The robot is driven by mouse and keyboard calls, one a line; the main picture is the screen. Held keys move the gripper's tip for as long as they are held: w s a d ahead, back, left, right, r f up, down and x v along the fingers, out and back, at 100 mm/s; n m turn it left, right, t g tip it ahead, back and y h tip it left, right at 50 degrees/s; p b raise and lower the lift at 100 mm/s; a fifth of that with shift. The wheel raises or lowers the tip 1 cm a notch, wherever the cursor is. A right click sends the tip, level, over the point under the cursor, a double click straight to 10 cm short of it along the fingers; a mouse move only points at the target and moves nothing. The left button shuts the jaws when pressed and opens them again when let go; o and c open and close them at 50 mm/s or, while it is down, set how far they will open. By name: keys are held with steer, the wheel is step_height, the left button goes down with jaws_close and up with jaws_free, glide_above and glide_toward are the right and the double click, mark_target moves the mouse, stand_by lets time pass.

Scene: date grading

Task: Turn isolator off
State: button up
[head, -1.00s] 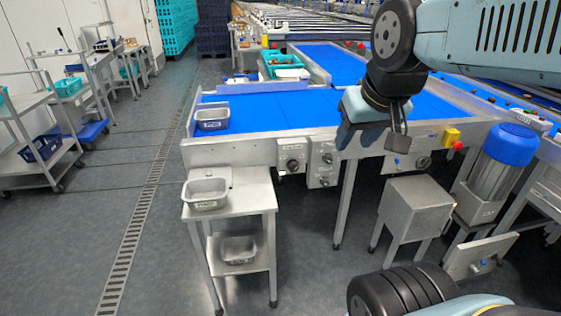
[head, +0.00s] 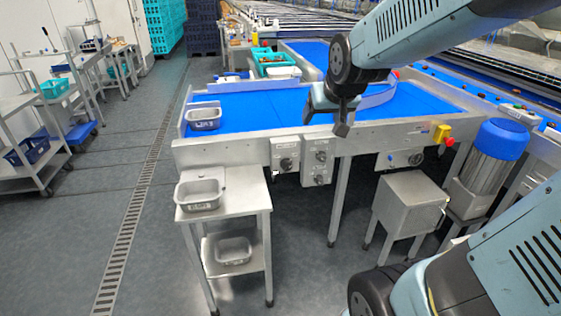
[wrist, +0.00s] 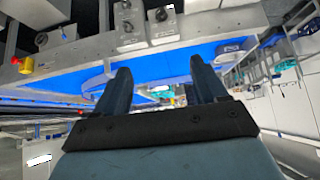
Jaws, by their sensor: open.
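Several grey boxes with dark rotary knobs are fixed to the conveyor's front side. One knob box (head: 285,154) is on the left, and a taller box with two knobs (head: 318,160) is beside it. Another round knob (head: 416,158) is further right, near the yellow box with a red button (head: 443,135). I cannot tell which is the isolator, as the labels are too small to read. My gripper (head: 325,124) is open and empty, in front of and above the two-knob box, apart from it. In the wrist view knob boxes (wrist: 129,30) show upside down beyond the open fingers (wrist: 160,68).
The blue conveyor belt (head: 250,107) lies behind the panel, with a grey tray (head: 203,119) at its left end. A steel stand (head: 245,193) with trays is at front left. A grey cabinet (head: 410,200) and a blue-topped motor (head: 497,150) stand at right.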

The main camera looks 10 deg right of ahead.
mark_target(288, 169)
steer(key=w+f+t, duration=0.5)
steer(key=w+f, duration=1.2)
steer(key=w, duration=0.4)
step_height(288, 169, down, 22)
steer(key=s+m+t, duration=0.2)
steer(key=t, duration=0.3)
steer(key=w, duration=1.4)
steer(key=shift+w, duration=0.1)
steer(key=c, duration=1)
steer(key=shift+d, duration=0.15)
steer(key=shift+c, duration=0.3)
